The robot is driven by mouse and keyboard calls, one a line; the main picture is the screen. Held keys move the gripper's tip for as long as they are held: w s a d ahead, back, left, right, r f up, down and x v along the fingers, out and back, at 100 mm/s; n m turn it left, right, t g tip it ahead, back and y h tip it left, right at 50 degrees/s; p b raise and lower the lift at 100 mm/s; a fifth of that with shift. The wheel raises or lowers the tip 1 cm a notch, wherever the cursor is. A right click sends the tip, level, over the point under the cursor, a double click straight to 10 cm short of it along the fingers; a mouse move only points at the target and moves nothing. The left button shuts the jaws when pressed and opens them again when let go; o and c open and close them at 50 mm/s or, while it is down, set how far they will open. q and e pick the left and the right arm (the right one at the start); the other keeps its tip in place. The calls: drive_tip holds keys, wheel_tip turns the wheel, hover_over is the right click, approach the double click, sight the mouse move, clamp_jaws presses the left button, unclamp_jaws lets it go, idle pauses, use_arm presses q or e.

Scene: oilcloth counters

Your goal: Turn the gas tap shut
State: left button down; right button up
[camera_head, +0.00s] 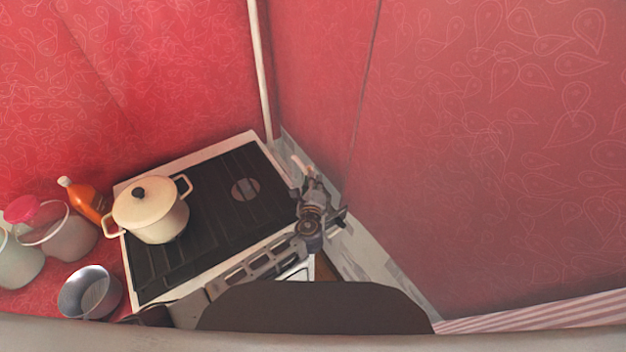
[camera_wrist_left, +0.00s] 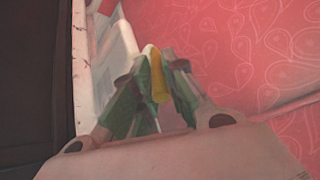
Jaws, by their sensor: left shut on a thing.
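The gas tap's yellow lever (camera_wrist_left: 155,72) shows in the left wrist view, between the fingers of my left gripper (camera_wrist_left: 161,66). In the head view my left gripper (camera_head: 311,188) is at the right edge of the stove, close to the red wall. A pale piece (camera_head: 299,165) sticks out just beyond its fingertips; I cannot tell whether this is part of the tap. The tap's body is hidden. My right gripper is not in view.
A black-topped stove (camera_head: 215,225) carries a cream lidded pot (camera_head: 150,212). Left of it stand an orange bottle (camera_head: 86,200), a tub with a pink thing (camera_head: 68,236) and a metal bowl (camera_head: 90,292). A narrow pale strip (camera_head: 370,262) runs between stove and right wall.

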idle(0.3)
use_arm(q)
drive_tip(key=c, duration=1.7)
unclamp_jaws()
drive_tip(key=shift+a, duration=0.1)
drive_tip(key=shift+v, duration=5.95)
drive_tip(key=shift+a, duration=0.15)
